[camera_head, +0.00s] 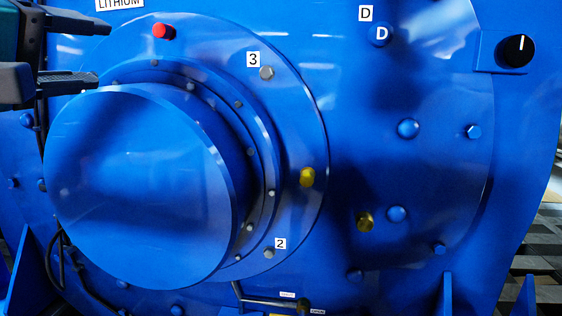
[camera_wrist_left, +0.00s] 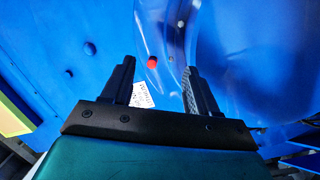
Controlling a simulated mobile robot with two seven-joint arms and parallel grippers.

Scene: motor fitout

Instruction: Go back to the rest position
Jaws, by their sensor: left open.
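My left gripper (camera_head: 96,42) comes in at the upper left of the head view, its dark fingers apart with nothing between them. It also shows in the left wrist view (camera_wrist_left: 160,82), open and empty in front of the blue motor. The blue motor (camera_head: 420,170) fills most of the head view, with a large round hub (camera_head: 130,190) at the left. A red cap (camera_head: 163,31) sits on the flange just right of the gripper; it also shows in the left wrist view (camera_wrist_left: 152,62). My right gripper is not in view.
A black knob (camera_head: 515,50) is at the upper right. A yellow fitting (camera_head: 307,177) and a brass fitting (camera_head: 365,222) stand out from the motor face. Labels 3 (camera_head: 253,59) and 2 (camera_head: 280,244) mark bolts. A tool-like rod (camera_head: 270,301) shows at the bottom.

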